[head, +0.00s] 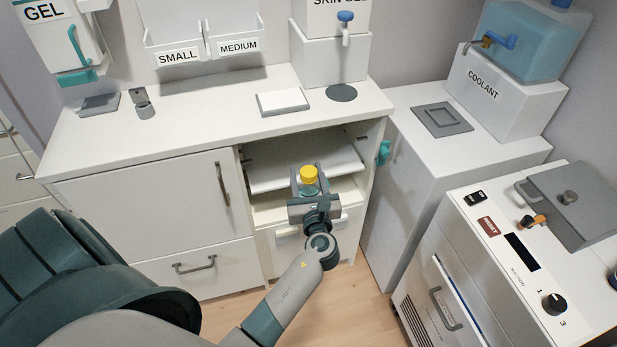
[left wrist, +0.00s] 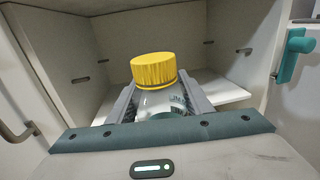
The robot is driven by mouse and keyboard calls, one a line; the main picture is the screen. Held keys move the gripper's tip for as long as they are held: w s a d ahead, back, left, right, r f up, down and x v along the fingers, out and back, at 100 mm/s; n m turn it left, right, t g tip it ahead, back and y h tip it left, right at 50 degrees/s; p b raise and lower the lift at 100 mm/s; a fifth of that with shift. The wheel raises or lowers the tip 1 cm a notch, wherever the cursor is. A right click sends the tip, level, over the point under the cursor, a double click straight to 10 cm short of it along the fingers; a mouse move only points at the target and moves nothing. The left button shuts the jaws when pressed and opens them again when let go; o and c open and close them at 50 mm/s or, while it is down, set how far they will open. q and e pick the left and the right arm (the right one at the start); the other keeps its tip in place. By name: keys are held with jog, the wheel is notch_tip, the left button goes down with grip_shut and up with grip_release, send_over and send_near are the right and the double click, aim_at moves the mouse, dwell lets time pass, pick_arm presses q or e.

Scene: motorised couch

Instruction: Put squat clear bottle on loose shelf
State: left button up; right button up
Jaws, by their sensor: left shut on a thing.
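The squat clear bottle (head: 309,188) has a yellow cap and stands roughly upright between the fingers of my left gripper (head: 309,183). My left gripper is shut on it, in front of the open cabinet compartment. In the left wrist view the bottle (left wrist: 160,98) shows between the fingers, its lower part hidden by the gripper. The loose shelf (head: 290,165) is a white board inside the compartment, behind and above the gripper in the picture. It also shows in the left wrist view (left wrist: 232,93) behind the bottle. My right gripper is not in view.
The cabinet's side walls (left wrist: 240,50) flank the opening, with small support pegs on them. A teal latch (head: 384,152) is at the right edge. A drawer front (head: 285,235) lies below. A closed door (head: 150,205) is to the left.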

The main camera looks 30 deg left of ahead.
pick_arm(q)
jog(key=x, duration=0.5)
jog(key=shift+s+a+p, duration=0.2)
jog(key=shift+a+p, duration=0.1)
jog(key=shift+a, duration=0.05)
jog(key=shift+x, duration=1.6)
jog(key=shift+s+a+x, duration=0.15)
jog(key=shift+a+x, duration=0.05)
jog(key=shift+x, duration=0.75)
jog(key=shift+s+a+x, duration=0.15)
jog(key=shift+x, duration=2)
jog(key=shift+a, duration=0.25)
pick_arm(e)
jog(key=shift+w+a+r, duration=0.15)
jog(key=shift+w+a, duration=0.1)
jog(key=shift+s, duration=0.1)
